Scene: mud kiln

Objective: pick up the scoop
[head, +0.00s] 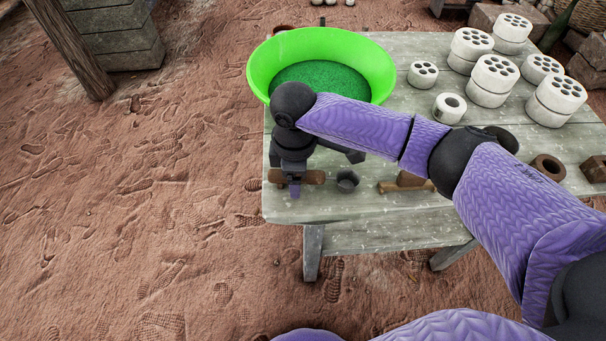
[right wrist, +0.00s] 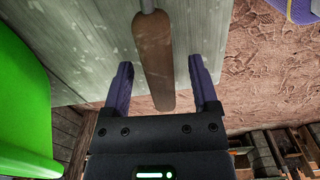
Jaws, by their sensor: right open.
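The scoop's brown wooden handle (head: 314,177) lies near the front left corner of the table, with its grey metal cup (head: 347,180) to the right of it. My right gripper (head: 294,188) is at the handle in the head view and partly hides it. In the right wrist view the handle (right wrist: 152,50) runs between the two purple fingers of my right gripper (right wrist: 160,66). The jaws are open, with a gap on each side of the handle. The cup is outside the wrist view. My left gripper is in neither view.
A green basin (head: 262,60) holding green material stands just behind my right gripper. A wooden tool (head: 402,183) lies right of the cup. Several white perforated cylinders (head: 489,80) stand on the table (head: 395,215). Open ground lies left.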

